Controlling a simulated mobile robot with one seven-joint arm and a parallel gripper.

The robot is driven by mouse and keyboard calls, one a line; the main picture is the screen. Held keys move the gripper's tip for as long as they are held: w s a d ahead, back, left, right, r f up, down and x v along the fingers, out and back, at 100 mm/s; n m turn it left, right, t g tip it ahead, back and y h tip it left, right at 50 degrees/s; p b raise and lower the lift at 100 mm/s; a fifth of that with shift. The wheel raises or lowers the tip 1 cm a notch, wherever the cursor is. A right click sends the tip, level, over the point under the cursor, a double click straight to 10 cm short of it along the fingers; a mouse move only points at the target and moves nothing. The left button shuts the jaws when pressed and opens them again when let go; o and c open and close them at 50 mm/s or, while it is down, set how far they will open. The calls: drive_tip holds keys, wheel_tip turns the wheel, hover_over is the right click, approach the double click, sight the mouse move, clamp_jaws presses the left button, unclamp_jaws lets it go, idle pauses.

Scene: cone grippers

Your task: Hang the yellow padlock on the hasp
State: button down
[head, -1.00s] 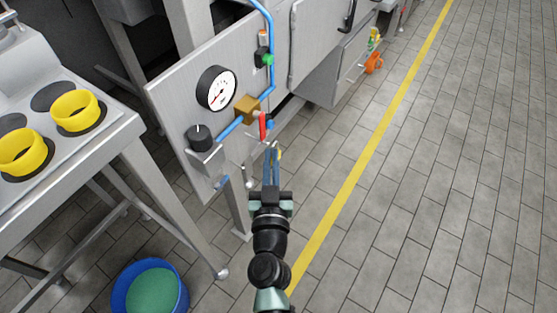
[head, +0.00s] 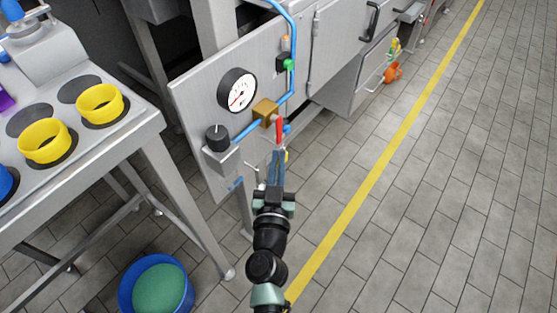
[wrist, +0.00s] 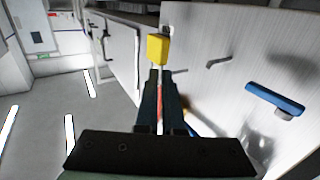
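The yellow padlock (wrist: 157,48) is at the tips of my gripper (wrist: 160,74) in the wrist view, its body beyond the fingers. My gripper's fingers are close together and appear shut on its shackle, which they mostly hide. In the head view only a sliver of the padlock (head: 286,156) shows beside my gripper (head: 277,154). A small grey metal bar stands out from the steel panel, likely the hasp (wrist: 218,62); it also shows in the head view (head: 252,167), left of the fingers. The padlock is apart from it.
The steel panel (head: 197,100) carries a gauge (head: 237,90), a black knob (head: 217,138), blue pipe and a red lever (head: 280,130) close to my fingers. A blue handle (wrist: 275,98) is on the panel. A bench (head: 150,120) stands left, a blue bucket (head: 126,296) below. The floor at right is clear.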

drive_tip(key=shift+w+a+r, duration=0.15)
drive_tip(key=shift+a, duration=0.2)
drive_tip(key=c, duration=1)
unclamp_jaws()
drive_tip(key=shift+o, duration=0.2)
drive_tip(key=shift+d, duration=0.15)
drive_tip(key=shift+d, duration=0.35)
drive_tip(key=s+a, duration=0.1)
drive_tip(key=s, duration=1.2)
drive_tip(key=shift+a+p, duration=0.2)
drive_tip(key=shift+p, duration=0.1)
drive_tip(key=shift+s, duration=0.1)
